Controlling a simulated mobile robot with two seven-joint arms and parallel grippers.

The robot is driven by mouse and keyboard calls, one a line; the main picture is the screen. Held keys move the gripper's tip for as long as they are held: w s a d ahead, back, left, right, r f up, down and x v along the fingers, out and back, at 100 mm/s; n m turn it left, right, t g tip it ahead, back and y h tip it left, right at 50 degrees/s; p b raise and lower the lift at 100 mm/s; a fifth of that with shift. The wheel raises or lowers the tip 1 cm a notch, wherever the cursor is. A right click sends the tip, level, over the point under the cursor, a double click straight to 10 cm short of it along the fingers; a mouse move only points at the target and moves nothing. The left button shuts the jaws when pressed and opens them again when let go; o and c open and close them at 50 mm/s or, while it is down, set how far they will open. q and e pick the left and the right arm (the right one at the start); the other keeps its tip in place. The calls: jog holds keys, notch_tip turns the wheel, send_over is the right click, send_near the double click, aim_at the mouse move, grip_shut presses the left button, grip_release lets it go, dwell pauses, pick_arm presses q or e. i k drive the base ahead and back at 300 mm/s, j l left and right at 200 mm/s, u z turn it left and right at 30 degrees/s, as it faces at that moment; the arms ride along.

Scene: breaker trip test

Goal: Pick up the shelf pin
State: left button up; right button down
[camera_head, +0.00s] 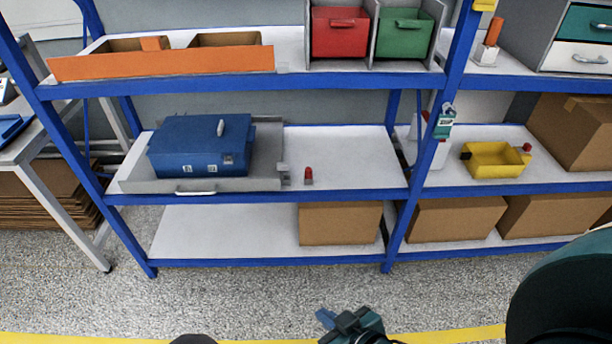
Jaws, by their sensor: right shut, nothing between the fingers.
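A small red pin-like piece (308,174), which looks like the shelf pin, stands on the middle shelf near its front edge. It is just right of a small grey bracket (285,174) at the corner of a grey tray (265,158). My right gripper (340,320) is at the bottom centre of the picture, well in front of and below the shelf. It is shut and empty, far apart from the red piece. My left gripper does not show.
A blue box (200,146) sits in the grey tray, left of the red piece. The middle shelf (350,158) is bare to its right. A blue upright (430,150) separates the bays. A yellow bin (492,161) stands at right. Cardboard boxes (340,224) sit below.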

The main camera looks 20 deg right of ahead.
aim_at(308, 170)
jog(key=i+l, duration=0.2)
jog(key=i, duration=0.15)
jog(key=i+l, duration=0.2)
jog(key=i+z, duration=0.1)
jog(key=z, duration=0.3)
jog(key=i+z, duration=0.15)
jog(key=z, duration=0.25)
jog(key=i+z, duration=0.1)
jog(key=z, duration=0.35)
jog(key=i+z, duration=0.1)
jog(key=z, duration=0.3)
